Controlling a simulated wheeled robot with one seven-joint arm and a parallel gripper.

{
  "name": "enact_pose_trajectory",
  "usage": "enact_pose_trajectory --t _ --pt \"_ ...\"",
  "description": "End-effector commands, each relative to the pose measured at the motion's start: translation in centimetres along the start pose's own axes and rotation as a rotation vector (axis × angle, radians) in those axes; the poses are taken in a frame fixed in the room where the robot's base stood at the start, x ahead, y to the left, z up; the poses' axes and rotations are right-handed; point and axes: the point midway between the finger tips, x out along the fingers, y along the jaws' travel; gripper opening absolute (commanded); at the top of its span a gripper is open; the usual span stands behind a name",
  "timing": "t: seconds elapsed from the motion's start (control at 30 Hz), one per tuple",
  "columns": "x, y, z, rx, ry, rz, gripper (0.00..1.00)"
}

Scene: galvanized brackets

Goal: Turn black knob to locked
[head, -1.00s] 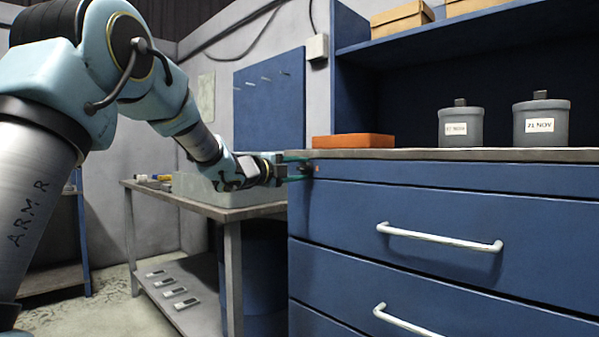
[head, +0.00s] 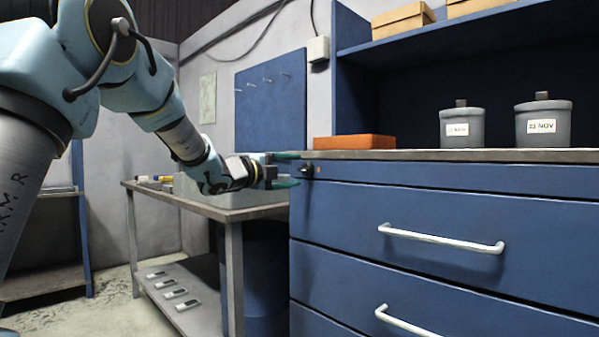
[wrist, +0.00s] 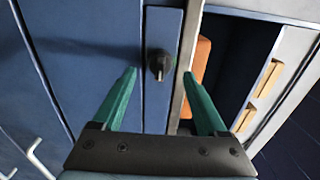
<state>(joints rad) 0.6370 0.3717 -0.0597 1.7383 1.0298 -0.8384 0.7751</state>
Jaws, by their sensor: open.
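The black knob (head: 307,171) sits at the left end of the blue strip just under the cabinet's worktop. In the wrist view the knob (wrist: 159,65) is ahead of my gripper, between the lines of the two fingers and a little beyond their tips. My gripper (head: 288,170) is open, with green fingers apart and nothing between them. In the wrist view the gripper (wrist: 160,75) does not touch the knob. A small orange-red mark (head: 318,169) is beside the knob. I cannot read the knob's setting.
Blue drawers with white handles (head: 440,238) lie below the knob strip. An orange box (head: 354,142) and grey lidded canisters (head: 543,122) stand on the worktop (head: 450,155). A side table (head: 225,208) stands to the left, below my arm.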

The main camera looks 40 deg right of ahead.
Motion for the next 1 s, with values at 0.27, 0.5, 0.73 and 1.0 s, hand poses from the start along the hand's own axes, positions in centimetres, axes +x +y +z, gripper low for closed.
enact_pose_trajectory --t 0.27,0.5,0.73,1.0 --pt "-5.4 0.0 0.1 0.001 -0.002 0.0 0.75" --pt "-7.2 0.0 0.0 0.0 0.001 0.0 0.75" --pt "-7.3 0.0 0.0 0.0 0.001 0.0 0.75" --pt "-7.3 0.1 0.0 0.0 0.0 0.001 0.75"
